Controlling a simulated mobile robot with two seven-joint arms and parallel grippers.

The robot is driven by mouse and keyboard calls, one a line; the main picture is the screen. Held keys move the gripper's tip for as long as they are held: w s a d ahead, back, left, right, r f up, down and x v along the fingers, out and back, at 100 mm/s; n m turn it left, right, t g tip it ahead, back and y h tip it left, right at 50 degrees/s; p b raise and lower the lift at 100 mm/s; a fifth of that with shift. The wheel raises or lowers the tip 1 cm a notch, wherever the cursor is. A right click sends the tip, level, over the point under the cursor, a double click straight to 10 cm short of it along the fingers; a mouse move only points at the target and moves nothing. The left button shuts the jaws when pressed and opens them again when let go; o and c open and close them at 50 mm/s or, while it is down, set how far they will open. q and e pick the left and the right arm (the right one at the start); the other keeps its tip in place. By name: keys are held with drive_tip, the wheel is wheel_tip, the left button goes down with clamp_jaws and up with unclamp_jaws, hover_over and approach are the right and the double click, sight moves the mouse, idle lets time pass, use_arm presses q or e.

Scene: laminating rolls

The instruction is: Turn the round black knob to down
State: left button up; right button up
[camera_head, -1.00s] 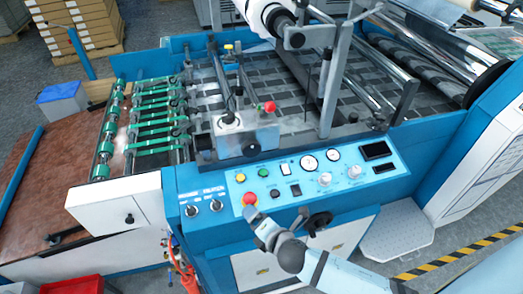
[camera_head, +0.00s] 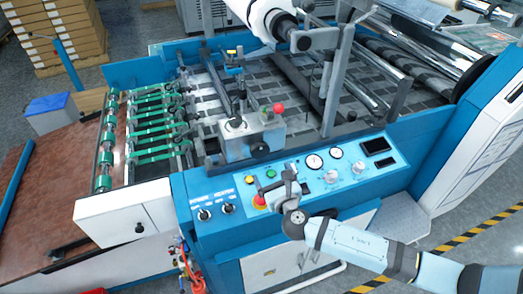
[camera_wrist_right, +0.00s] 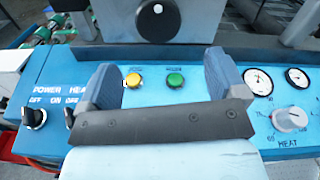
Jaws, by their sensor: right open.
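A round black knob (camera_head: 260,150) sits on the front of the grey metal block, above the blue control panel. The yellow button (camera_wrist_right: 132,80) and green button (camera_wrist_right: 175,80) show behind the gap. My left gripper is out of view.
The panel also has power and heater switches (camera_head: 204,214), a red button (camera_head: 259,201), round gauges (camera_head: 314,161) and a heat dial (camera_wrist_right: 290,119). Rollers (camera_head: 420,75) lie behind.

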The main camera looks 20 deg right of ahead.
sight(261, 154)
drive_tip(key=w, duration=0.3)
drive_tip(key=w+p, duration=0.1)
drive_tip(key=w, duration=0.6)
drive_tip(key=shift+w+a, duration=0.15)
drive_tip(key=shift+a, duration=0.1)
drive_tip(key=c, duration=0.9)
